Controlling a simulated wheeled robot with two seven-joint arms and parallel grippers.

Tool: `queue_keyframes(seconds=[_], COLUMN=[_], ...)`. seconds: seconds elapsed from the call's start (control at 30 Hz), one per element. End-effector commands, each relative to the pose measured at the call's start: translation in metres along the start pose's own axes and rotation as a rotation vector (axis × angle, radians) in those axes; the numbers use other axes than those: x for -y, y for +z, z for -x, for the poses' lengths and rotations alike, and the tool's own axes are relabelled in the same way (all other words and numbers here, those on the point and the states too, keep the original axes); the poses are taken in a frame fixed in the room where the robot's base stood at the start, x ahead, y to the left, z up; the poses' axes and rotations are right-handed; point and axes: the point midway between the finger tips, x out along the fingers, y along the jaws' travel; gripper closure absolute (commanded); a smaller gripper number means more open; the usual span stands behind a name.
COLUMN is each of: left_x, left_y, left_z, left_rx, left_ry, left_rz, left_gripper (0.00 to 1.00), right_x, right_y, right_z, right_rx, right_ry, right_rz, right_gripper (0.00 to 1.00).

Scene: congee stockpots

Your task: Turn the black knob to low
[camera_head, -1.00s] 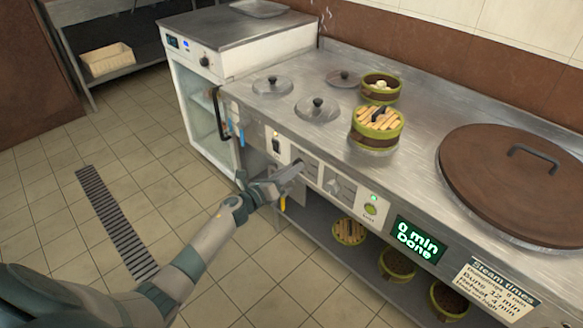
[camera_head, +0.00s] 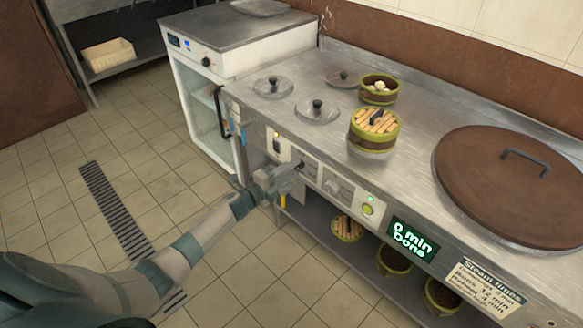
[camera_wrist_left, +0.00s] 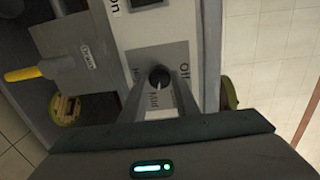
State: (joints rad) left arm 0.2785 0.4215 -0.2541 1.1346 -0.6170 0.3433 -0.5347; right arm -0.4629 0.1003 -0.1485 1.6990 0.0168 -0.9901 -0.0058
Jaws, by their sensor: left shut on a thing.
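The black knob (camera_wrist_left: 159,76) sits on a grey dial plate (camera_wrist_left: 160,56) on the stove's front panel. The plate reads "Off" to the right and "Mid" below the knob in the left wrist view; other lettering is partly hidden. My left gripper (camera_wrist_left: 160,88) is shut on the knob, with one finger on each side. A pale mark on the knob seems to face "Mid", but it is small. In the head view my left gripper (camera_head: 294,171) is at the panel, and the knob (camera_head: 299,165) is mostly covered by it. My right gripper is not in view.
A second dial (camera_head: 338,187), a green-lit button (camera_head: 368,209) and a "0 min Done" display (camera_head: 411,240) lie further right on the panel. A dark switch (camera_head: 277,146) is to the left. Steamers (camera_head: 374,128) stand above on the counter.

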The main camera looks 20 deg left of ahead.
Motion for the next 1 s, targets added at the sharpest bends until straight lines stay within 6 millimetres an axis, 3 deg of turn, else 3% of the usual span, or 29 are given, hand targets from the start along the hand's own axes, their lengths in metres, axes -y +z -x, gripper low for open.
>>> queue_keyframes(seconds=[0.6, 1.0], left_x=[0.000, -0.001], left_y=[0.002, 0.002], left_z=[0.001, 0.001], left_rx=[-0.030, -0.040], left_ry=[0.009, 0.011], left_rz=[0.556, 0.725], left_gripper=[0.94, 0.94], right_x=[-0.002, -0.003], right_y=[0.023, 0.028], right_z=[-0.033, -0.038], right_rx=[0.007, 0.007], right_ry=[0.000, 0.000], right_rz=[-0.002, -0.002], right_gripper=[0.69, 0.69])
